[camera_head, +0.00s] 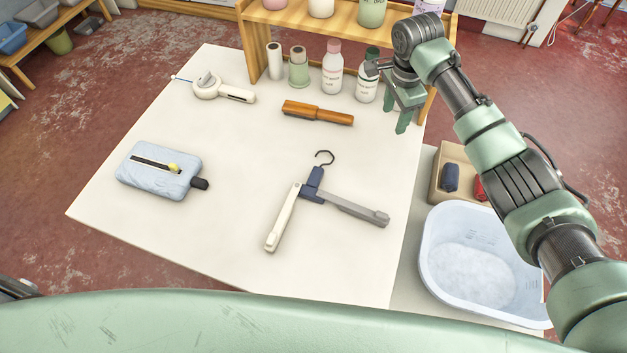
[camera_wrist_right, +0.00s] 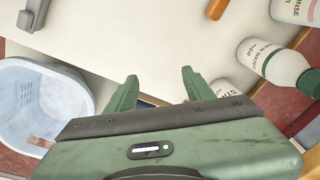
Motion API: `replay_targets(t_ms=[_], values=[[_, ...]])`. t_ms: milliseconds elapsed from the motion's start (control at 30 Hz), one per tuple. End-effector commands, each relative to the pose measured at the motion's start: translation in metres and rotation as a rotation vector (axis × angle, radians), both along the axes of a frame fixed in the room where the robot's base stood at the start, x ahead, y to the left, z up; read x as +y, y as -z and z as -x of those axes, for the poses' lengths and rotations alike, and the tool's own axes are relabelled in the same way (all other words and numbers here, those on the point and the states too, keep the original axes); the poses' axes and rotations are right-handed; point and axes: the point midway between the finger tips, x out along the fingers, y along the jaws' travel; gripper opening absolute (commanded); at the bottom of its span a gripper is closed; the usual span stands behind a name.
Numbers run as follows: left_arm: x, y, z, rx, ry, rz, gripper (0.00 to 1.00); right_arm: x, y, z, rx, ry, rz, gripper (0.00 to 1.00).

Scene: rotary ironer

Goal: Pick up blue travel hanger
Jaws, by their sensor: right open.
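The blue travel hanger (camera_head: 313,183) lies on the white tabletop, with a dark hook at the top, a blue centre, and one cream and one grey arm spread apart. The grey arm's end shows in the right wrist view (camera_wrist_right: 33,15) at the upper left. My right gripper (camera_head: 403,118) is open and empty near the table's right edge, beside the bottles and up and to the right of the hanger. Its two fingers show apart in the right wrist view (camera_wrist_right: 160,88). My left gripper is not in view.
Several bottles (camera_head: 332,68) stand by the wooden shelf (camera_head: 248,45). A wooden-handled tool (camera_head: 318,113), a white roller-like tool (camera_head: 222,90) and a pale blue pad (camera_head: 160,172) lie on the table (camera_head: 230,240). A white basin (camera_head: 478,265) stands at right, near a box (camera_head: 438,185).

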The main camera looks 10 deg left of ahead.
Motion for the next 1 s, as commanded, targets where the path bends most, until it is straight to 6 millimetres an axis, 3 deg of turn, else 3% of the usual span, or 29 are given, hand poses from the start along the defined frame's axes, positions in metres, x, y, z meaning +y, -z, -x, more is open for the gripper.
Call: replay_targets(t_ms=[33,100,200,333,467,800,1000], values=[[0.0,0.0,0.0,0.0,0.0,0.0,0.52,0.039,0.002,0.022,0.03,-0.142,0.006,0.53],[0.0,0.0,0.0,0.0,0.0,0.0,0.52,0.081,0.004,0.053,0.074,-0.326,0.02,0.53],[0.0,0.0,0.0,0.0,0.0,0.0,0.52,0.126,0.002,0.093,0.12,-0.555,0.031,0.53],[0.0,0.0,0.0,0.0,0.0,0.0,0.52,0.16,-0.004,0.125,0.137,-0.783,0.027,0.53],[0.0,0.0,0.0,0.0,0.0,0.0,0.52,0.173,-0.004,0.135,0.134,-0.884,0.018,0.53],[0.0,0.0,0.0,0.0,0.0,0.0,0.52,0.174,0.049,0.135,0.132,-0.895,0.016,0.53],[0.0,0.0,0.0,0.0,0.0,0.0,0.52,0.175,0.063,0.134,0.131,-0.894,0.016,0.53]])
